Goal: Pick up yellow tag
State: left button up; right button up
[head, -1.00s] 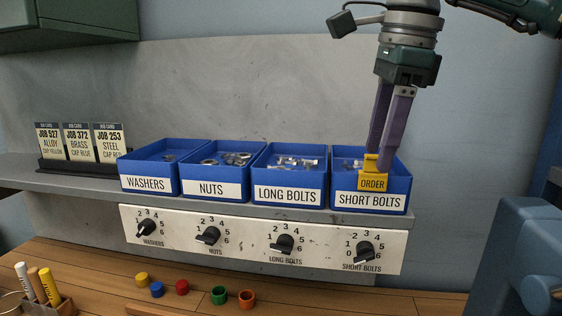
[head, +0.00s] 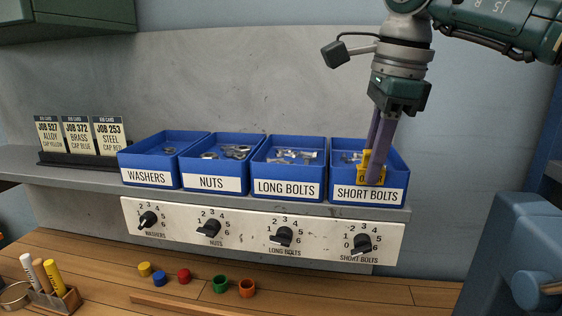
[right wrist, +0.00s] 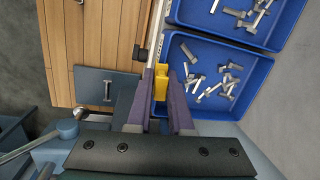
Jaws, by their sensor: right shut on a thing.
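The yellow tag (head: 365,168), lettered ORDER, is at the front rim of the blue SHORT BOLTS bin (head: 398,192). One purple finger now covers part of its lettering. My right gripper (head: 373,166) comes down from above and is shut on the tag. In the right wrist view the yellow tag (right wrist: 161,83) sits between the two purple fingers (right wrist: 162,110), beside the bin wall. I cannot tell whether the tag still touches the rim. My left gripper is not in view.
Blue bins of long bolts (head: 322,183), nuts (head: 258,178) and washers (head: 176,172) stand left on the grey shelf (head: 90,179). Job cards (head: 78,135) stand further left. A dial panel (head: 185,222) is below. Several coloured caps (head: 220,284) and a marker holder (head: 62,300) are on the wooden bench.

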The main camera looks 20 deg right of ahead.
grip_shut()
jog(key=shift+r, duration=0.2)
notch_tip(320, 180, up, 19)
jog(key=p, duration=1.6)
jog(key=shift+f+b, duration=3.4)
jog(key=shift+f, duration=0.85)
jog(key=shift+f+b, duration=1.45)
jog(key=shift+f, duration=0.75)
